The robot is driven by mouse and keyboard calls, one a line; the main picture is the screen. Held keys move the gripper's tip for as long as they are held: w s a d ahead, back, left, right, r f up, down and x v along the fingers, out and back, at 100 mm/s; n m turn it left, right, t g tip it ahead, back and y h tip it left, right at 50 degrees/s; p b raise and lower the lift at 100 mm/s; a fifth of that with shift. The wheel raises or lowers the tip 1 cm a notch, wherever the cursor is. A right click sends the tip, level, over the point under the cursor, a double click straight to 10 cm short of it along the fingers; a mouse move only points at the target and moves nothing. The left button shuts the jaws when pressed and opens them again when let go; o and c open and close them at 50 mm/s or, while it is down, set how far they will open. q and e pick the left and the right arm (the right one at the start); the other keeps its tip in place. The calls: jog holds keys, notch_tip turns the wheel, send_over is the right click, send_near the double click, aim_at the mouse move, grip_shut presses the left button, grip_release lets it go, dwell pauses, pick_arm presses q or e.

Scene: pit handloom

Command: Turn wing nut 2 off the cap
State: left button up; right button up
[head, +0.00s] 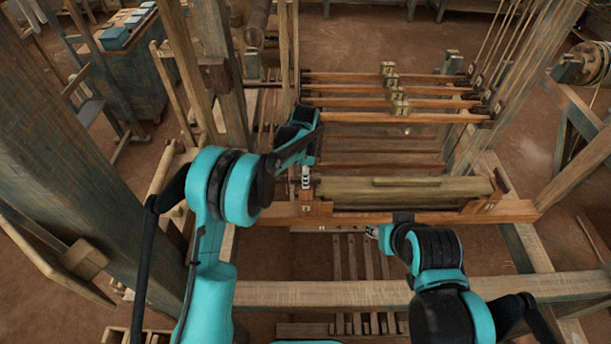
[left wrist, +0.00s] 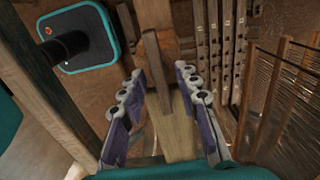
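A long wooden cap-like beam (head: 345,190) lies across the loom's front in the head view. My left gripper (head: 306,178) points down at the beam's left end. In the left wrist view, my left gripper (left wrist: 160,74) has its purple-padded fingers well apart. An upright wooden piece (left wrist: 154,65) shows beyond the gap, with no object visibly clamped. Wing nut 2 cannot be made out in either view; the gripper may hide it. My right gripper (head: 372,231) is just in front of the beam, right of the left gripper. Its fingers are too small to read.
Several heddle bars (head: 430,103) cross the loom behind the beam. Upright posts stand close on both sides, including a thick post (head: 75,150) at left. A front crossbar (head: 330,293) runs below my arms. A blue chest (head: 150,75) stands at the back left.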

pick_arm(q)
grip_shut()
